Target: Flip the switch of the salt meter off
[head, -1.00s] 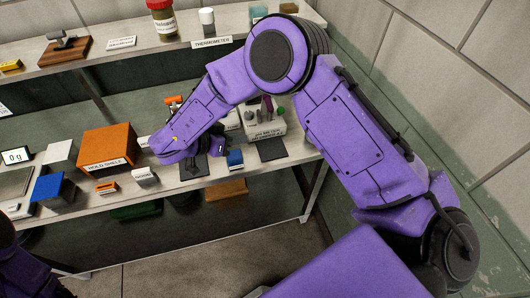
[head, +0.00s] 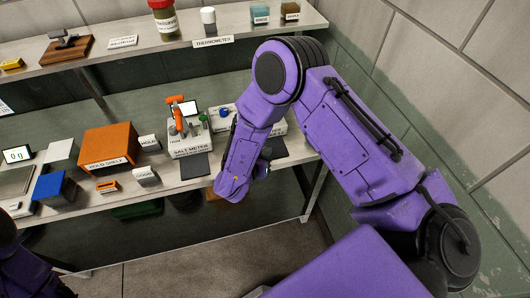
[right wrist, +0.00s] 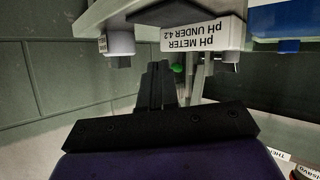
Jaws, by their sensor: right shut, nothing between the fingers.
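The salt meter (head: 190,150) is a white box with a name label at its front, in the middle of the lower shelf in the head view. A tilted orange lever-like part (head: 178,118) rises from it, with a small dark-framed display behind and a green knob (head: 203,117) at its right. I cannot tell which part is the switch or its setting. My right gripper (head: 264,163) is right of the salt meter and apart from it, near the pH meter, partly hidden by my arm. In the right wrist view its fingers (right wrist: 157,85) are shut and empty. My left gripper is out of view.
The pH meter (right wrist: 205,38) shows upside down close by in the right wrist view. Left of the salt meter are a small white label block (head: 147,177) and an orange hold shelf box (head: 109,148). The upper shelf (head: 130,53) overhangs behind. A dark mat (head: 195,166) lies before the salt meter.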

